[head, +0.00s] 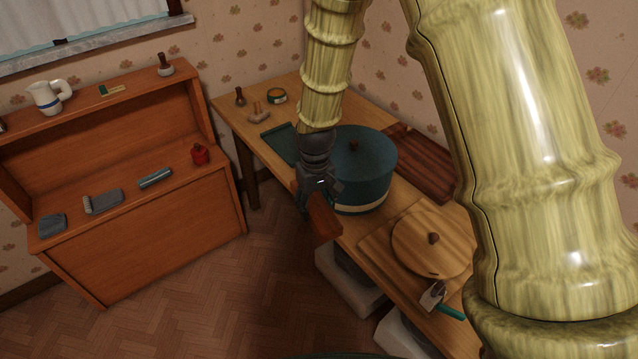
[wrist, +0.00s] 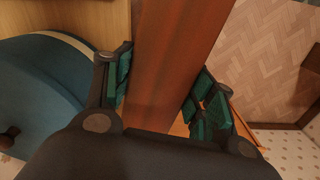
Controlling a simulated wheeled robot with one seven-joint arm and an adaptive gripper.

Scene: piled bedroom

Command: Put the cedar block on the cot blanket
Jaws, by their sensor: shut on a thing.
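My gripper (head: 317,190) is shut on a reddish-brown wooden block, the cedar block (head: 324,217), in the head view. The block hangs below the fingers, by the table's front edge and just in front of a large teal pot. In the wrist view the cedar block (wrist: 172,55) runs lengthwise between the dark, green-padded fingers (wrist: 163,92), with the blue pot side close on the left and floor on the right. I cannot make out a cot blanket for certain in either view.
The teal lidded pot (head: 362,160) stands on the wooden table (head: 245,110), close to my gripper. A round wooden lid (head: 425,245) lies on a board nearer. Floor (head: 230,300) between is clear.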

